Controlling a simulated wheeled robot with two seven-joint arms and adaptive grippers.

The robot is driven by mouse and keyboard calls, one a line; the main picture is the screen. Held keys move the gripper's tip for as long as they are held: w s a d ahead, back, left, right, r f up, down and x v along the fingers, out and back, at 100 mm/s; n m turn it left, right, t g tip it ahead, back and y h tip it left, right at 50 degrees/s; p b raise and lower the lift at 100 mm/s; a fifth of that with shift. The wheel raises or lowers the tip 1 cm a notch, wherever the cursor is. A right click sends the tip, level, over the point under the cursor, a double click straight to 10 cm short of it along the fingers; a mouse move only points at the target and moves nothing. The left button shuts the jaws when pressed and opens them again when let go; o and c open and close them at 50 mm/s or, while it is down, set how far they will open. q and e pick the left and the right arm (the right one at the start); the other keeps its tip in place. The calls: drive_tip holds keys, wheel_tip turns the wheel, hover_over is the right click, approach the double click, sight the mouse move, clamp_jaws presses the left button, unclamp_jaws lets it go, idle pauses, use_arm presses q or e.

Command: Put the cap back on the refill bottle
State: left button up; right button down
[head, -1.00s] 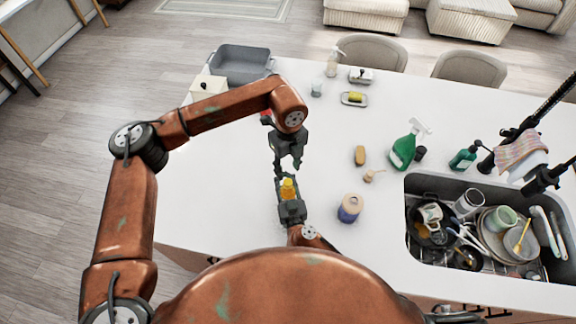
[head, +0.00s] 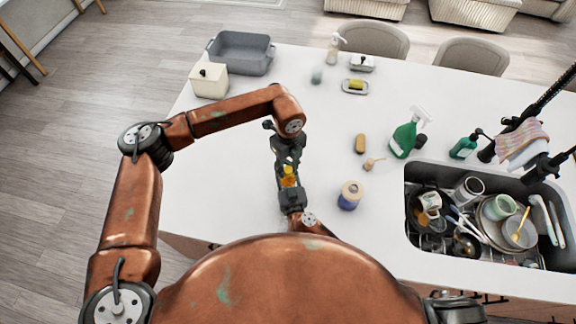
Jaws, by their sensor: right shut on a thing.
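The small amber-yellow refill bottle (head: 288,177) is above the near part of the counter, left of the sink, in the head view. My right gripper (head: 287,173), reaching up from the near side, is shut on it. My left gripper (head: 287,160) points down right over the top of the bottle, its fingers close to or overlapping the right gripper's fingers in the picture. Whether the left fingers are open or hold the cap is too small and too hidden to tell. I cannot make out the cap anywhere.
A purple-blue container with a beige top (head: 349,196) stands right of my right gripper. A wooden brush (head: 360,144), a green spray bottle (head: 404,138) and a dish-filled sink (head: 412,176) lie further right. A grey basin (head: 242,54) is at the back left.

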use_arm(q)
clamp_jaws()
